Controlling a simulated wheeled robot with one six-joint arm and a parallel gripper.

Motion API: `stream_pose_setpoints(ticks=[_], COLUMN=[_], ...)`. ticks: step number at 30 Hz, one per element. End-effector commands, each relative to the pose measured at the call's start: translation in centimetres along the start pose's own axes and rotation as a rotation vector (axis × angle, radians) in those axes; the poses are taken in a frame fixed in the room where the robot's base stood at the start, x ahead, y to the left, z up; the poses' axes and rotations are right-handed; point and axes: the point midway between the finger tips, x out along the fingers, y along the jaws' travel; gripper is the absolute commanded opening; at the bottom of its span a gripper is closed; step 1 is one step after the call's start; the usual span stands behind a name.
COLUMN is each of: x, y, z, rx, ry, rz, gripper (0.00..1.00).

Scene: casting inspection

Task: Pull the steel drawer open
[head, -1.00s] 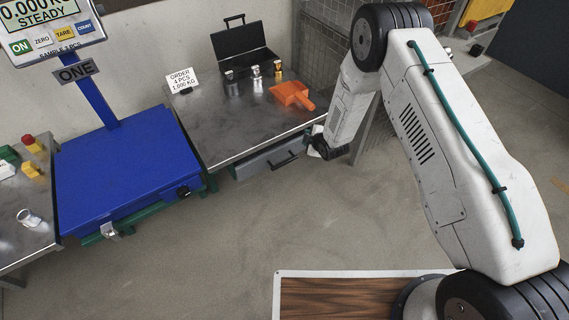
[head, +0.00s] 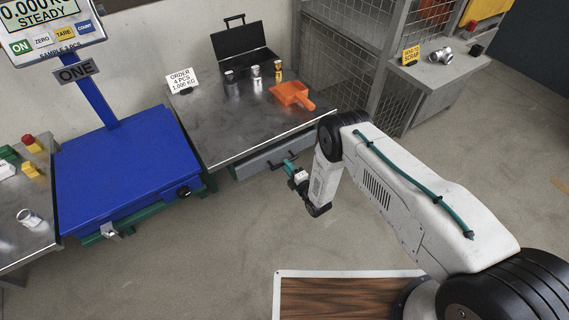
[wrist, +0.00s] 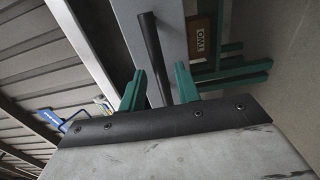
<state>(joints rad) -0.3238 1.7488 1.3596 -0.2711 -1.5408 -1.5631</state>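The steel drawer (head: 250,165) sits under the front edge of the steel table, its grey front flush below the top as far as I can see. Its dark bar handle (head: 279,161) is on that front. My gripper (head: 289,166) is at the handle's right part in the head view. In the wrist view the black handle (wrist: 151,50) stands between the two green fingers of my gripper (wrist: 160,80), with a gap on each side. The fingers are open and not closed on it. The grey drawer front (wrist: 128,25) lies beyond them.
The steel table (head: 235,125) carries an open black case (head: 245,50), small metal parts, an orange scoop (head: 292,95) and an order card (head: 181,80). A blue scale (head: 125,170) stands left. Floor before the drawer is clear. A mesh cage (head: 340,50) stands right.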

Motion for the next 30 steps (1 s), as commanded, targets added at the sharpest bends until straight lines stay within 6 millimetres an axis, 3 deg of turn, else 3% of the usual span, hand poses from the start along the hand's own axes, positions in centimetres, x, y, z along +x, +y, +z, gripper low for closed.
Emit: stream_pose_setpoints(ticks=[6,16,19,20,26,30], x=[2.5,2.9,2.9,2.9,2.8,2.6], y=[0.0,0.0,0.0,0.0,0.0,0.0], z=[0.0,0.0,0.0,0.0,-0.1,-1.2], rx=[0.000,0.001,0.001,0.001,0.001,0.001], ry=[0.000,0.000,0.000,0.000,0.001,0.016], rz=[0.000,-0.002,-0.002,-0.002,-0.003,-0.002], gripper=[0.33,0.33,0.05,0.00,0.00,0.00])
